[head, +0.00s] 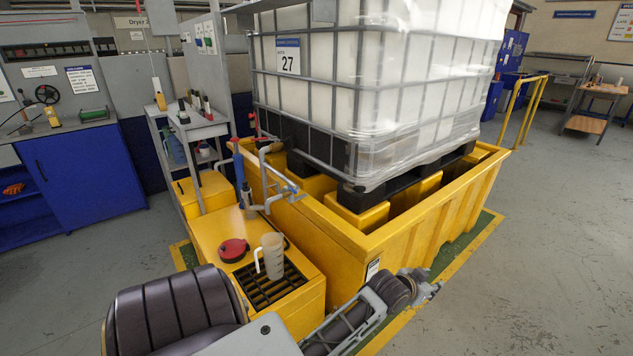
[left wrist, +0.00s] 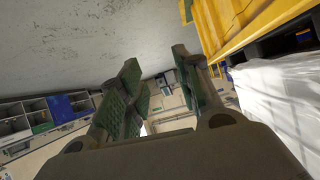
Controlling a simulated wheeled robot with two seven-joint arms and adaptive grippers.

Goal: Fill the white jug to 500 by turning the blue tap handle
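The white jug (head: 271,256) stands upright on the black grate (head: 268,285) of a yellow stand, below the pipework. Its fill level is too small to read. A blue upright part (head: 240,170) shows on the pipework beside the white tank; I cannot tell for sure that it is the tap handle. My left gripper (head: 428,286) is out to the right of the jug, near the front side of the yellow bund, well apart from jug and tap. In the left wrist view my left gripper (left wrist: 157,60) has its green-padded fingers apart with nothing between them. My right gripper is out of view.
A red lid (head: 233,250) lies left of the jug. The caged white tank (head: 350,85) sits in the yellow bund (head: 420,245), whose rim borders the tap area. A grey trolley (head: 196,130) stands behind on the left. Floor at right is clear.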

